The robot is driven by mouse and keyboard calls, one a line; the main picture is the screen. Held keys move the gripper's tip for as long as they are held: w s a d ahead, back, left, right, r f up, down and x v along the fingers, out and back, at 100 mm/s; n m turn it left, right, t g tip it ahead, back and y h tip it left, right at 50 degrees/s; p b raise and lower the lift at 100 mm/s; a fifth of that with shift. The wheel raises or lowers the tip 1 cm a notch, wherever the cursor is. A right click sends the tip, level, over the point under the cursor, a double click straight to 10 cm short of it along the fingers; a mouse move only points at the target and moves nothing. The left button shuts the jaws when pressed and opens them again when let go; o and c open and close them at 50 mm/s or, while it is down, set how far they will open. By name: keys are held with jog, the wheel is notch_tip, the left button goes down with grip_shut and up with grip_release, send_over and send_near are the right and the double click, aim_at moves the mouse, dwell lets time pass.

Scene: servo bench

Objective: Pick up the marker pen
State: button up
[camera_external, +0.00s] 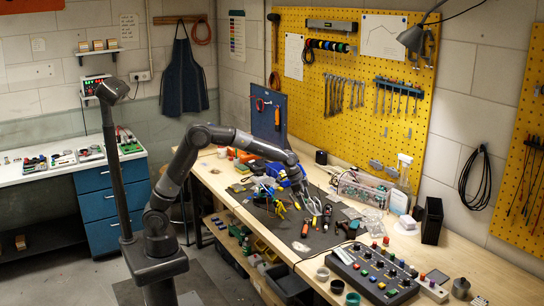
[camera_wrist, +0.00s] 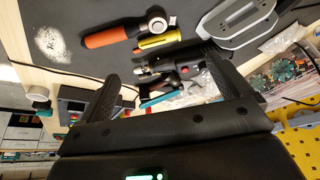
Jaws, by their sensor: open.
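My gripper (camera_wrist: 163,72) is open, its two dark fingers spread over the dark work mat (camera_wrist: 85,14). In the external view my gripper (camera_external: 312,203) is low over the mat among small tools. Several slim items lie between and just beyond the fingertips: a yellow pen-like item (camera_wrist: 158,41), a dark item with a pale band (camera_wrist: 150,57) and a teal-ended stick (camera_wrist: 156,101). I cannot tell for sure which is the marker pen. Nothing is visibly held between the fingers.
An orange-handled tool (camera_wrist: 105,38) lies beyond the left finger. A grey metal frame-like part (camera_wrist: 236,20) lies beyond the right finger. A clear box of parts (camera_external: 362,188) stands behind the mat. A control panel (camera_external: 372,272) stands at the front right.

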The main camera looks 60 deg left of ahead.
aim_at(314, 220)
jog(key=x, duration=1)
jog(key=shift+d+f, duration=0.15)
jog(key=shift+c, duration=0.4)
jog(key=c, duration=1)
jog(key=shift+o, duration=0.2)
